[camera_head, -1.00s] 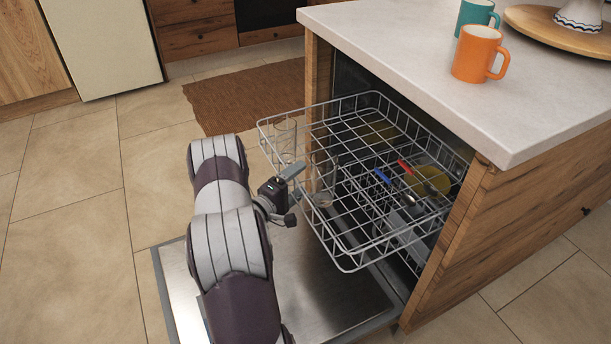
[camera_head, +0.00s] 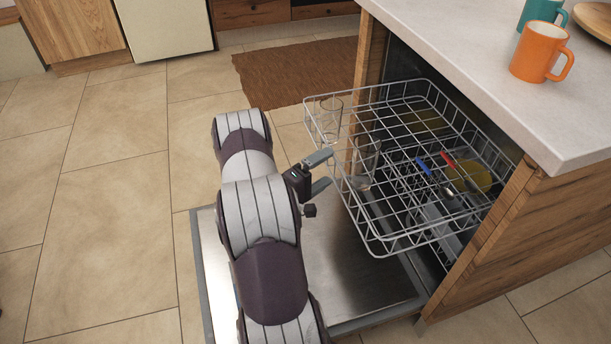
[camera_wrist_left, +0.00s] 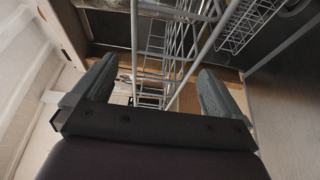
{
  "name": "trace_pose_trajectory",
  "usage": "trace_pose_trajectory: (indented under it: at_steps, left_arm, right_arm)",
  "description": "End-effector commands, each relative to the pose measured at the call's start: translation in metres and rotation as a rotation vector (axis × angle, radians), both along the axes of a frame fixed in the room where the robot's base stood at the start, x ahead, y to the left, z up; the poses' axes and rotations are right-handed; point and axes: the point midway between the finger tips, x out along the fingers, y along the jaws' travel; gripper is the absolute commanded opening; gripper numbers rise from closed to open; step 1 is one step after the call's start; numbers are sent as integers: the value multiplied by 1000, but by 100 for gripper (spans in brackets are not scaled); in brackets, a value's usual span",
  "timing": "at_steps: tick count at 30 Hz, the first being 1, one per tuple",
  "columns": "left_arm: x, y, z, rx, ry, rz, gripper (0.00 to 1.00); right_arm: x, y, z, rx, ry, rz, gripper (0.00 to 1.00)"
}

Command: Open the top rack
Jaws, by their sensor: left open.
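The top rack (camera_head: 385,250) is a grey wire basket that stands partly out of the dishwasher, over the lowered door (camera_head: 350,285). Two clear glasses stand in it, one at the far left corner (camera_head: 330,118) and one near its front side (camera_head: 366,165). My left gripper (camera_head: 325,172) is open at the rack's outer front side, its fingers apart and empty. In the left wrist view, the rack's wires (camera_wrist_left: 165,55) run between and beyond the open fingers (camera_wrist_left: 148,92). I cannot tell whether a finger touches the wire. My right gripper is not in view.
A lower rack with red- and blue-handled utensils (camera_head: 424,167) and yellow dishes shows beneath the wires. The counter (camera_head: 470,50) above holds an orange mug (camera_head: 540,52) and a teal mug (camera_head: 540,13). Tiled floor (camera_head: 110,200) is clear on the left.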

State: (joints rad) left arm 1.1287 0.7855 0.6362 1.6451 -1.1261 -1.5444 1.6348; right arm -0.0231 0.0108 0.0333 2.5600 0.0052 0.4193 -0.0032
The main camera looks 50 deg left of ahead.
Motion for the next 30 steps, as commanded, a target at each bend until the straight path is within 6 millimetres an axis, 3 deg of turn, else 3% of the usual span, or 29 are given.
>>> trace_pose_trajectory:
  at_steps: [6,11,30]
  left_arm:
    - [-49,2,3,-1,-1,5,100]
    - [-70,2,2,1,-2,4,100]
    - [-74,1,0,16,-2,1,100]
  right_arm:
    - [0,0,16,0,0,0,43]
    - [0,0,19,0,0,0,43]
    - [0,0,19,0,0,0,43]
